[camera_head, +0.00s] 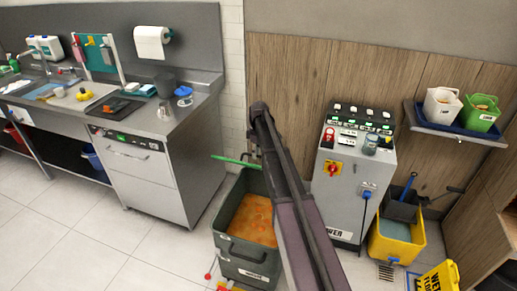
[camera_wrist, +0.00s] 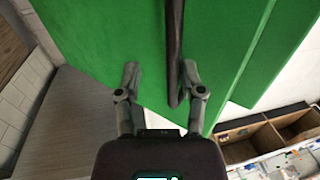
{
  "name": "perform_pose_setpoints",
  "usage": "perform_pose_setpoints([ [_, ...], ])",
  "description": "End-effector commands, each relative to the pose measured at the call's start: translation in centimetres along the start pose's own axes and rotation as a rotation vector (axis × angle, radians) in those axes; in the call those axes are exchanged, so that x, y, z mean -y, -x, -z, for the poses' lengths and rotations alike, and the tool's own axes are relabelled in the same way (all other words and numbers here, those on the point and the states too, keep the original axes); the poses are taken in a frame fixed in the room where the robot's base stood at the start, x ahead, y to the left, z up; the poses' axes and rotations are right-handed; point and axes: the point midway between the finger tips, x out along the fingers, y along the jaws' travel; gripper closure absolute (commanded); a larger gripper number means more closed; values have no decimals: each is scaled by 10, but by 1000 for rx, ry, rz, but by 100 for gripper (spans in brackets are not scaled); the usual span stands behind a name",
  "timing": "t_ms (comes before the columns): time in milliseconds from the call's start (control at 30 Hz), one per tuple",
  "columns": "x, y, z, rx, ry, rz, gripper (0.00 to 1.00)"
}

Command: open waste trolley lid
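The waste trolley (camera_head: 232,258) is a dark grey-green bin on the floor. Its top is uncovered, and orange contents show inside. Its green lid (camera_head: 236,161) appears as a thin, nearly edge-on strip at the bin's back, partly hidden by my arm. In the wrist view the green lid (camera_wrist: 105,40) fills most of the picture. A dark bar handle (camera_wrist: 174,50) runs down it. My gripper (camera_wrist: 160,67) is open, with its fingers apart on either side of the handle. The handle lies closer to the right finger. I cannot tell whether either finger touches it.
A steel counter with a sink (camera_head: 172,115) stands left of the trolley. A grey control cabinet (camera_head: 352,175) and a yellow mop bucket (camera_head: 396,247) stand to the right. A yellow wet-floor sign (camera_head: 436,279) is at bottom right. The tiled floor at front left is clear.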

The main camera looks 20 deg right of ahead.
Motion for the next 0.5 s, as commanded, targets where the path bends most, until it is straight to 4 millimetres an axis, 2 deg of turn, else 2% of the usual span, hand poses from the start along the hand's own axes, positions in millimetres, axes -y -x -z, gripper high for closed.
perform_pose_setpoints([
  [33,5,-9,-1,0,0,0,49],
  [200,15,-20,0,0,0,0,49],
  [500,20,-24,0,0,0,0,49],
])
